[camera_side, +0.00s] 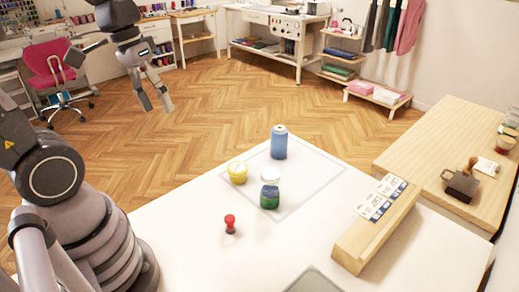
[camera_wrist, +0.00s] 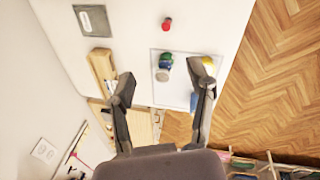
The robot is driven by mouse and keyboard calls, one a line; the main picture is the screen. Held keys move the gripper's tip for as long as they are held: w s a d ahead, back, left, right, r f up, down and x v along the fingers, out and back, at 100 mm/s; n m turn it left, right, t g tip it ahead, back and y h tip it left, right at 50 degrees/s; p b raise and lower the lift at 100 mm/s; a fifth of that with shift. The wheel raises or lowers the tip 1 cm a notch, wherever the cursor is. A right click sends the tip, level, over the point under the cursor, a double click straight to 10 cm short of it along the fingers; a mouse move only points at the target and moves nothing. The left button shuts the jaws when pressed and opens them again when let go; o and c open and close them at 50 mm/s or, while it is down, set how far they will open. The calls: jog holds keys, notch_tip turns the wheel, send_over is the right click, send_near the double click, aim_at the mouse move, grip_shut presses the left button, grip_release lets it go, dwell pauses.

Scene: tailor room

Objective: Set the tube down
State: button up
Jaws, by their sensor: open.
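No thing is plainly a tube. A tall blue cylinder with a silver top (camera_side: 279,143) stands upright near the far corner of a pale outlined square (camera_side: 300,199) on the white table. In the wrist view the jar (camera_wrist: 165,62) shows between the fingers; the blue cylinder (camera_wrist: 193,103) is partly hidden by the right finger. My gripper (camera_side: 157,106) is open and empty, raised high and left of these things; its spread fingers also show in the wrist view (camera_wrist: 165,80).
A red knobbed piece (camera_side: 230,223) stands on the table's near left. A wooden block with white cards (camera_side: 375,228) lies at the right, beside a wooden side table (camera_side: 440,145). A grey tray (camera_side: 313,281) sits at the near edge.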

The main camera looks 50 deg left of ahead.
jog(key=s+r+m+t+y, duration=0.2)
jog(key=s+r+m+t, duration=0.1)
jog(key=s+r+t, duration=0.1)
jog(key=shift+a+r, duration=0.3)
jog(key=shift+r, duration=0.45)
dwell(0.7)
